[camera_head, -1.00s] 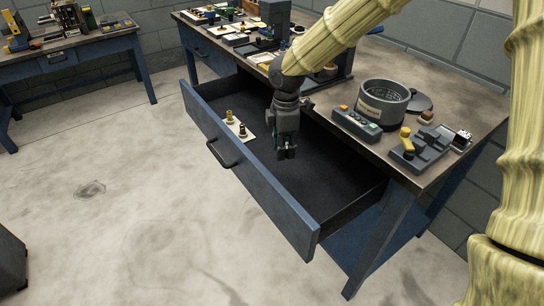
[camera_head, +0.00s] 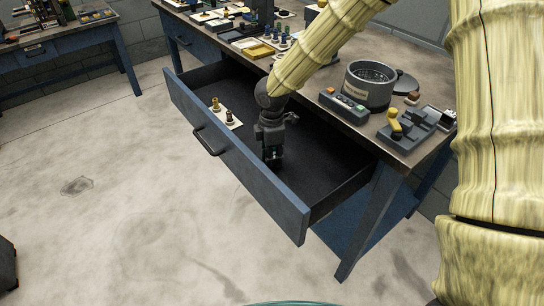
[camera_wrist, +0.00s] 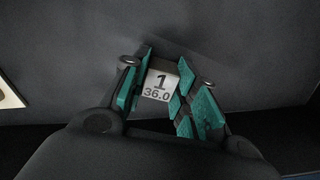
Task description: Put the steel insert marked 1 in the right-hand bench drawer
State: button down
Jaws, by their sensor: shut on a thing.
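The steel insert marked 1 (camera_wrist: 158,88) shows in the wrist view as a pale block with "1" and "36.0" on its face. My gripper (camera_wrist: 160,95) is shut on it, with green finger pads on either side. In the head view my gripper (camera_head: 272,158) points down inside the open right-hand bench drawer (camera_head: 240,175), near the drawer floor. The insert is too small or hidden to make out there. I cannot tell whether it touches the floor.
A white card with small brass and dark pieces (camera_head: 226,116) lies at the drawer's left end. The bench top holds a dark round pot (camera_head: 369,84), a button box (camera_head: 343,106) and a yellow-handled device (camera_head: 408,125). The drawer's right part is clear.

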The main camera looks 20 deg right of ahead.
jog(key=c, duration=1.1)
grip_release()
jog(key=shift+f, duration=0.1)
notch_tip(320, 180, up, 12)
jog(key=shift+r+p, duration=0.15)
jog(key=shift+p, duration=0.35)
